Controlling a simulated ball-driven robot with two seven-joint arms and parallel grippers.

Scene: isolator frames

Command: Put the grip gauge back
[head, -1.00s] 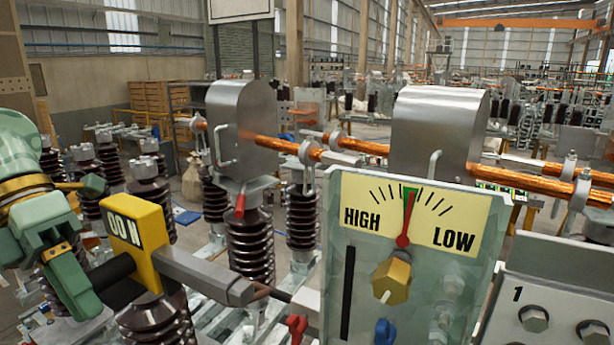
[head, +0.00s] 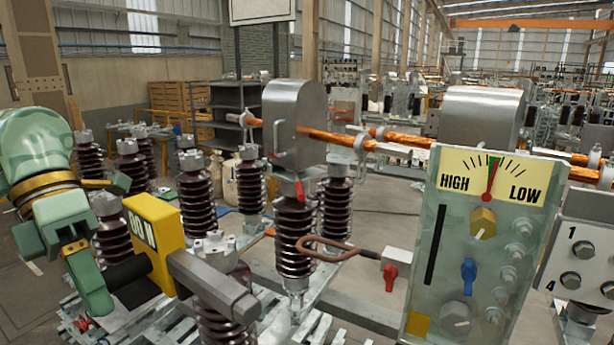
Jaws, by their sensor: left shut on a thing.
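The far finger is partly hidden behind the gauge. My right gripper is out of the picture. No holder for the gauge can be made out.
A panel (head: 428,295) with a HIGH/LOW dial, knobs and bolts stands at the right, beside a numbered bolt plate (head: 590,255). A brown loop on a rod (head: 345,248) sticks out left of the panel. Ribbed insulators (head: 296,240) and metal-hooded copper bars stand behind.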

